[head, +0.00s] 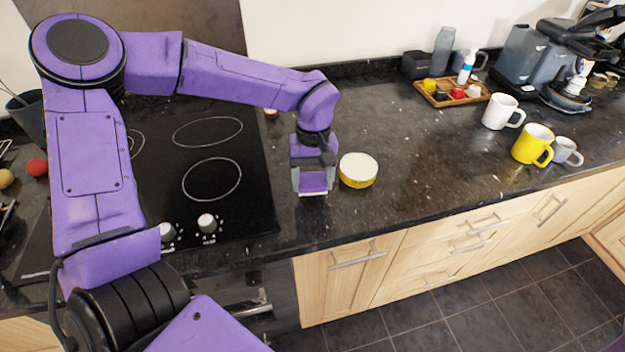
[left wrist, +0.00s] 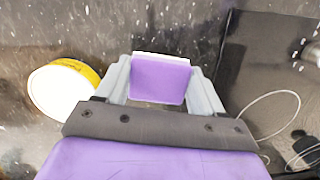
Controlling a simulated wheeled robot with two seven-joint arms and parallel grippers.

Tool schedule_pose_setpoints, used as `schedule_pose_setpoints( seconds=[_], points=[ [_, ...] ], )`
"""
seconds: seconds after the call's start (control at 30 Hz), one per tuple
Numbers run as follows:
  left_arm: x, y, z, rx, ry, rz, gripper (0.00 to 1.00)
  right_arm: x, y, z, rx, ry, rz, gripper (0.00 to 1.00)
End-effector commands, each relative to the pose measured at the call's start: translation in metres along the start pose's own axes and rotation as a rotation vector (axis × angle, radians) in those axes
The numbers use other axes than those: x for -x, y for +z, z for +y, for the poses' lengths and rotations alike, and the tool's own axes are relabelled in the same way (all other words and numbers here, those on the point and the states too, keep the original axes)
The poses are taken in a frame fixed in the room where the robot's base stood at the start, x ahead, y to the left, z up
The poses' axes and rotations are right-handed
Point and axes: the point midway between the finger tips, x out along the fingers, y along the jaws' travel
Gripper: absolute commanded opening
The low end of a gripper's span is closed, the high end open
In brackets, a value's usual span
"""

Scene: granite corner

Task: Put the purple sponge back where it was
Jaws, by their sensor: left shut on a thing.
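The purple sponge (head: 313,182) has a purple face and a thin white layer along one edge. My left gripper (head: 312,184) is shut on it, over the dark counter just right of the hob. In the left wrist view the sponge (left wrist: 160,78) sits between the two grey fingers of the left gripper (left wrist: 162,82). I cannot tell whether the sponge touches the counter. My right gripper is not in view.
A round yellow tin with a white top (head: 358,170) stands close to the right of the sponge. The black hob (head: 225,150) lies to the left. White (head: 502,111), yellow (head: 533,144) and grey (head: 566,151) mugs stand farther right. The counter between is clear.

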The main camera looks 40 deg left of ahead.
Motion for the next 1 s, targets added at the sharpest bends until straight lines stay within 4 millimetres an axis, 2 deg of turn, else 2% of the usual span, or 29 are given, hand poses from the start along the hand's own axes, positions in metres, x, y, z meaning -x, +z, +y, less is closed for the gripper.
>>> schedule_pose_setpoints(
  seconds=[0.03, 0.23, 0.47, 0.5, 0.6, 1.0],
  points=[
    [-0.015, -0.003, 0.0, 0.0, 0.0, 0.002, 0.39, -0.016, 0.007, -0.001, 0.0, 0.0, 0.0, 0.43],
    [-0.029, -0.004, 0.0, 0.001, 0.0, 0.0, 0.39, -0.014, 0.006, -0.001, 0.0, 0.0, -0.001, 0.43],
    [-0.03, -0.005, 0.0, 0.001, 0.001, 0.001, 0.39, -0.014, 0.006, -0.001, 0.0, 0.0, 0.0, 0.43],
    [-0.03, -0.005, 0.0, 0.001, 0.001, 0.001, 0.71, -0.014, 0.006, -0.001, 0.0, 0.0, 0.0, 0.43],
    [-0.03, -0.005, 0.0, 0.001, 0.001, 0.001, 0.98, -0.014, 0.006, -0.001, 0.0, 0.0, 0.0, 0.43],
    [-0.03, -0.005, 0.0, 0.001, 0.001, 0.001, 1.0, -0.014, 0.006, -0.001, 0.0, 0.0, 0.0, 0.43]
  ],
)
